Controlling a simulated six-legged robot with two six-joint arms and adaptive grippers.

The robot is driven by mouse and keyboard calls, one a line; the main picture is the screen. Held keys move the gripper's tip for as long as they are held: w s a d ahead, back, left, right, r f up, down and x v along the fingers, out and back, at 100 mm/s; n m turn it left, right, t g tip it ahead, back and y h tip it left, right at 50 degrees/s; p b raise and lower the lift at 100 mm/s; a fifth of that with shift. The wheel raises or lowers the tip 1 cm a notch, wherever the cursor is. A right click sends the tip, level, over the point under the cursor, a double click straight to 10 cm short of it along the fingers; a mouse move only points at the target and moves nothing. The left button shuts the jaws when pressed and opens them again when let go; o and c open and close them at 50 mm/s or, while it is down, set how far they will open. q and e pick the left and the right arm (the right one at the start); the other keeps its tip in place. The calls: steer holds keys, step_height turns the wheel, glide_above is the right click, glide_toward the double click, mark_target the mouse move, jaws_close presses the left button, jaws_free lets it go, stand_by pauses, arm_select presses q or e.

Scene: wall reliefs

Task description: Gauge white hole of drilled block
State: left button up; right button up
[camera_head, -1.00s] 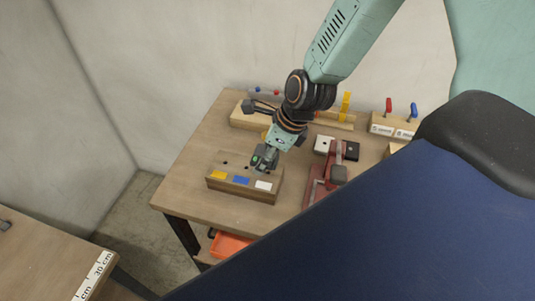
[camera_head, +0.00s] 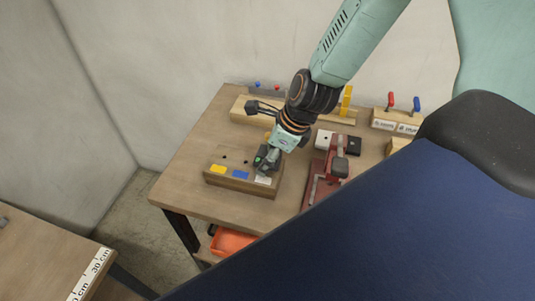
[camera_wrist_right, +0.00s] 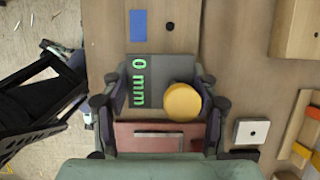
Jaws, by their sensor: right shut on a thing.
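The drilled wooden block (camera_head: 238,186) stands on the workbench, with yellow (camera_head: 217,169), blue (camera_head: 240,174) and white (camera_head: 263,180) labels along its near edge. Dark holes show behind the yellow and blue labels; the hole by the white label is hidden behind my gripper. My right gripper (camera_head: 267,163) is at the block's white end, shut on a grey gauge (camera_wrist_right: 155,80). The gauge's green display reads 0 mm in the wrist view, beside a round yellow cap (camera_wrist_right: 183,102). Whether its tip is in the hole cannot be seen. My left gripper is not in view.
A red clamp-like fixture (camera_head: 325,178) stands close right of the block. White (camera_head: 325,139) and black (camera_head: 350,145) blocks lie behind it. A long wooden rack (camera_head: 240,112) and a stand with red and blue handles (camera_head: 397,121) are at the back. An orange bin (camera_head: 232,243) is below the bench.

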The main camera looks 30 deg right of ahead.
steer(key=shift+w, duration=0.1)
stand_by(0.4)
steer(key=shift+w+a+f+b, duration=0.1)
steer(key=shift+w+b, duration=0.05)
steer(key=shift+b, duration=0.25)
stand_by(0.7)
steer(key=shift+f+b, duration=0.75)
stand_by(0.6)
steer(key=o, duration=1.5)
steer(key=shift+r, duration=0.1)
